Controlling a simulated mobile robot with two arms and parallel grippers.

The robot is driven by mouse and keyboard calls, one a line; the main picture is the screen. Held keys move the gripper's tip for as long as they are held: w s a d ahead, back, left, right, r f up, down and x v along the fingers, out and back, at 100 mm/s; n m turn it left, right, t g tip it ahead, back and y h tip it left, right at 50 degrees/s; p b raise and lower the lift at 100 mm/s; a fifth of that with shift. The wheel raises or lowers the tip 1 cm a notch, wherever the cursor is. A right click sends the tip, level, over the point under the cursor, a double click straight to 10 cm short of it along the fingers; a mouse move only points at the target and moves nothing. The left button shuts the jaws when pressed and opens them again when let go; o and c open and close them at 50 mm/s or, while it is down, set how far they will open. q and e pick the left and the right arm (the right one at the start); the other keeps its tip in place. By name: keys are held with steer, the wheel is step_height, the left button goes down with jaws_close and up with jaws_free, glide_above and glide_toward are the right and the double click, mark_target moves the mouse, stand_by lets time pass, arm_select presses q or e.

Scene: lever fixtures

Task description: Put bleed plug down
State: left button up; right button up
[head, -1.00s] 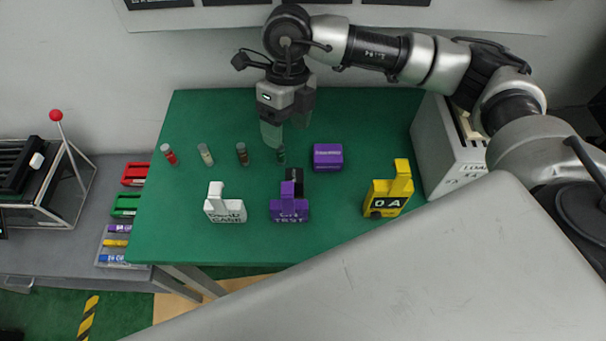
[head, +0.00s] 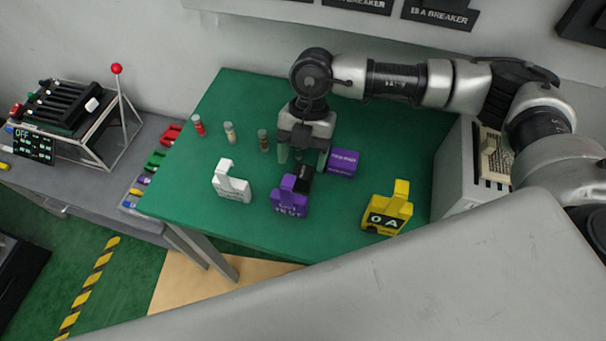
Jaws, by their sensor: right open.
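My right gripper (head: 303,156) points down over the green table (head: 345,215), its two fingers apart. I see nothing clearly held between them. No label reading bleed plug can be made out. A small black block (head: 304,178) stands just in front of the gripper, against the back of a purple fixture marked TEST (head: 290,200). A purple block (head: 344,161) lies right beside the gripper. Three small cylinders stand to its left: red (head: 198,126), pale (head: 230,132) and brown (head: 263,140). The spot of the dark green cylinder is hidden by the gripper. My left gripper is out of view.
A white fixture (head: 232,184) and a yellow fixture marked 0 A (head: 388,212) stand near the table's front. A grey box (head: 462,165) stands at the right end. A red-knobbed lever (head: 118,70) rises at the left. The table's left back is clear.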

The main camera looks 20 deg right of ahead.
mark_target(303, 171)
steer(key=x, duration=0.2)
steer(key=p+x, duration=0.1)
steer(key=x, duration=0.1)
steer(key=shift+s+d+p, duration=0.1)
steer(key=shift+s+p, duration=0.2)
steer(key=shift+s, duration=0.05)
steer(key=shift+s+f, duration=0.15)
steer(key=shift+f, duration=0.45)
steer(key=c, duration=1.1)
steer(key=shift+r, duration=0.1)
